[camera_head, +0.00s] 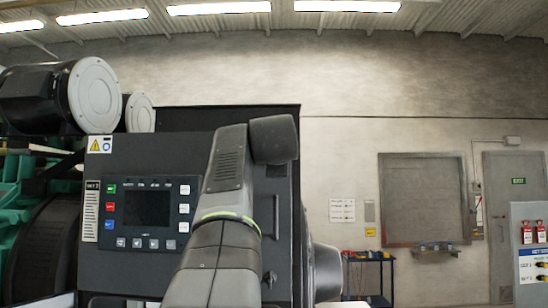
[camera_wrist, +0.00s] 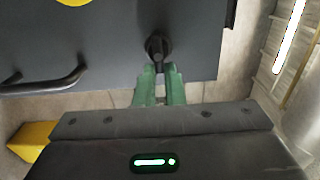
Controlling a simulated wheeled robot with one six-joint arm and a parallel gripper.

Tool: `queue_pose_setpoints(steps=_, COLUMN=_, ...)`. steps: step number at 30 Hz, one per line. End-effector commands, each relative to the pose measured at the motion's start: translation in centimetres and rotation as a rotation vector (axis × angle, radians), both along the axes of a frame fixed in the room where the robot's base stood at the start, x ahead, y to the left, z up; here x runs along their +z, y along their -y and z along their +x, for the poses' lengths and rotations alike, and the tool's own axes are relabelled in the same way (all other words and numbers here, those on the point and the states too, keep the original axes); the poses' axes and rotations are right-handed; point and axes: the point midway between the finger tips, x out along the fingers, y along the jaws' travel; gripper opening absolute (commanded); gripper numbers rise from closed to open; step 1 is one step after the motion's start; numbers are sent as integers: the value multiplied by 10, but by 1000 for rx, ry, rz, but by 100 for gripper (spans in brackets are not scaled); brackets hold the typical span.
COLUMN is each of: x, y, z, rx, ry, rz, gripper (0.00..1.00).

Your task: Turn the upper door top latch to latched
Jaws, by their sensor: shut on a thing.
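In the wrist view a dark latch (camera_wrist: 158,46) with a round base sits near the edge of a dark grey door panel (camera_wrist: 105,42). My gripper (camera_wrist: 158,76) has green fingers, closed on the latch's projecting knob from both sides. The fingertips cover part of the knob, so its exact angle is hard to tell. In the head view the dark cabinet (camera_head: 225,118) stands behind my raised arm. There, my arm hides the gripper and I cannot make out the gripped latch.
A bar handle (camera_wrist: 48,82) projects from the panel in the wrist view. The head view shows a control panel with a screen (camera_head: 147,208) left of my arm. A blue-framed cart (camera_head: 368,258) stands farther right by the wall, with open room around it.

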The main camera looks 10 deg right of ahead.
Motion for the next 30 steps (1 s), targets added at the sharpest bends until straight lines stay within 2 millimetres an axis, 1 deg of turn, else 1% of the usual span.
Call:
queue_pose_setpoints(steps=9, x=-2, y=0, z=1, rx=1, ry=-3, rz=4, gripper=0)
queue_pose_setpoints(steps=10, x=-2, y=0, z=1, rx=1, ry=-3, rz=4, gripper=11)
queue_pose_setpoints(steps=13, x=-2, y=0, z=1, rx=1, ry=-2, rz=4, gripper=31)
queue_pose_setpoints(steps=23, x=-1, y=-1, z=-2, rx=1, ry=0, rz=2, gripper=31)
queue_pose_setpoints(steps=26, x=-1, y=-2, z=-11, rx=1, ry=1, rz=1, gripper=31)
queue_pose_setpoints(steps=29, x=-2, y=-6, z=-27, rx=1, ry=2, rz=2, gripper=31)
queue_pose_setpoints(steps=30, x=-2, y=-8, z=-36, rx=1, ry=4, rz=1, gripper=31)
